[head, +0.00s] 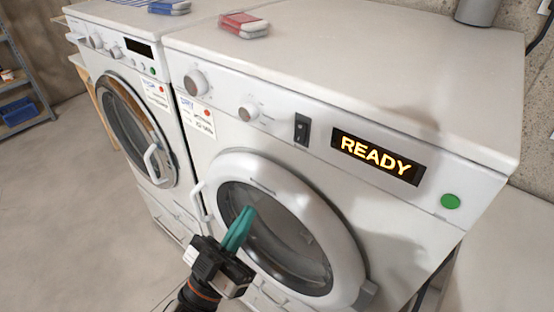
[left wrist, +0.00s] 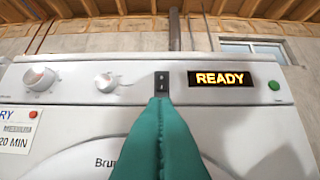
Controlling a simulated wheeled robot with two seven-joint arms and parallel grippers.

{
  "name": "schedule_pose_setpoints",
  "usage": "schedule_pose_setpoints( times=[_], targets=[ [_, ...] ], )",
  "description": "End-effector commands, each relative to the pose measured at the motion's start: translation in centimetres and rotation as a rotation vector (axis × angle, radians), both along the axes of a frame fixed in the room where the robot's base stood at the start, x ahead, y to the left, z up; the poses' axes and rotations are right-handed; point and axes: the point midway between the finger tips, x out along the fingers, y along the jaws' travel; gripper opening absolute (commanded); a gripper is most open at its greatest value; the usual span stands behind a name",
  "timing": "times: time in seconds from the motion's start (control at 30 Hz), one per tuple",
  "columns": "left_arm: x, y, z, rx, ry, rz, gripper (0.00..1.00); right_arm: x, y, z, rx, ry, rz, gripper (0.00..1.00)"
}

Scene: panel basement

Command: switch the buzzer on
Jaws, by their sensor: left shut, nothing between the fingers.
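A black rocker switch (head: 302,129) sits on the front panel of the right-hand machine, between a white knob and the lit display. I cannot tell from the pictures whether this is the buzzer's switch. It also shows in the left wrist view (left wrist: 161,83), just above my fingertips. The display (head: 377,157) reads READY in yellow. My left gripper (head: 243,217) is shut and empty, its teal fingers in front of the round door, below the switch in the head view. In the left wrist view the fingers (left wrist: 161,100) point toward the switch. My right gripper is not in view.
A round green button (head: 450,201) is at the panel's right end. Two white knobs (head: 196,83) are left of the switch. The door (head: 275,225) bulges out below the panel. A second machine (head: 125,100) stands to the left. Open floor (head: 60,200) lies at left.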

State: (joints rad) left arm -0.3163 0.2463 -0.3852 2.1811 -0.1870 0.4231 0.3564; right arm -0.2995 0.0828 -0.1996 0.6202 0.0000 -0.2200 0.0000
Motion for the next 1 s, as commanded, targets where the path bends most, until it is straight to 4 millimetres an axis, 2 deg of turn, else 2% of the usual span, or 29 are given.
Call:
schedule_pose_setpoints(
  times=[0.1,0.53,0.67,1.0],
  targets=[
    [-0.7,0.0,1.4,-0.016,-0.033,-0.014,0.00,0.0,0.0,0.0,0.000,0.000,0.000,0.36],
    [-0.4,-0.3,2.1,-0.019,-0.037,-0.014,0.00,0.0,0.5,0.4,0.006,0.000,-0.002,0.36],
    [0.7,-1.0,3.4,-0.018,-0.038,-0.013,0.00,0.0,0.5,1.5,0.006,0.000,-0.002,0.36],
    [5.3,-4.4,8.0,-0.019,-0.037,-0.014,0.00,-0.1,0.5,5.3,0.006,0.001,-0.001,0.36]
  ],
)
